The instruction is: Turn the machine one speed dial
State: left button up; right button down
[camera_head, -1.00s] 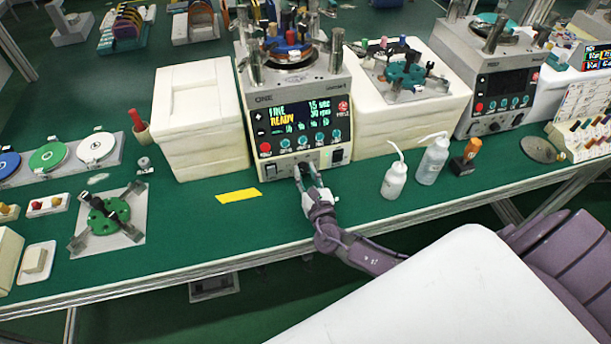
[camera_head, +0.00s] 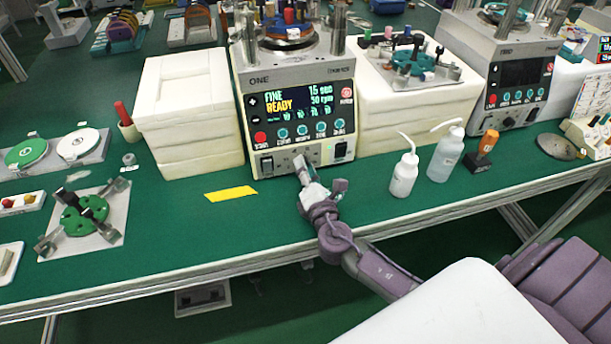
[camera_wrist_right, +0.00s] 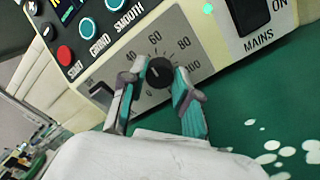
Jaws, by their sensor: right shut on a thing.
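The machine labelled ONE (camera_head: 285,80) stands on the green bench, its screen reading FINE, READY, 15 sec and what looks like 50 rpm. Its black speed dial (camera_wrist_right: 160,72) sits on a grey scale plate with numbers up to 100 in the right wrist view. My right gripper (camera_wrist_right: 158,82) is shut on the dial, one finger on each side. In the head view the right gripper (camera_head: 318,178) reaches the machine's lower front panel and hides the dial. The dial's exact pointer setting is hard to read. My left gripper is not in view.
A black MAINS switch (camera_wrist_right: 252,14) is right of the dial, and a red START button (camera_wrist_right: 64,55) is up to the left. White bottles (camera_head: 404,176) stand right of my gripper. A yellow strip (camera_head: 231,194) lies left on the bench. White blocks (camera_head: 187,90) flank the machine.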

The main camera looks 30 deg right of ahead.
jog(key=shift+m+b, duration=0.7)
jog(key=shift+m, duration=0.3)
jog(key=c, duration=0.8)
grip_release()
jog(key=shift+c, duration=0.2)
jog(key=shift+s, duration=0.1)
jog(key=v, duration=1.1)
jog(key=shift+s+a+f, duration=0.1)
jog(key=shift+s+a, duration=0.05)
jog(key=shift+s, duration=0.2)
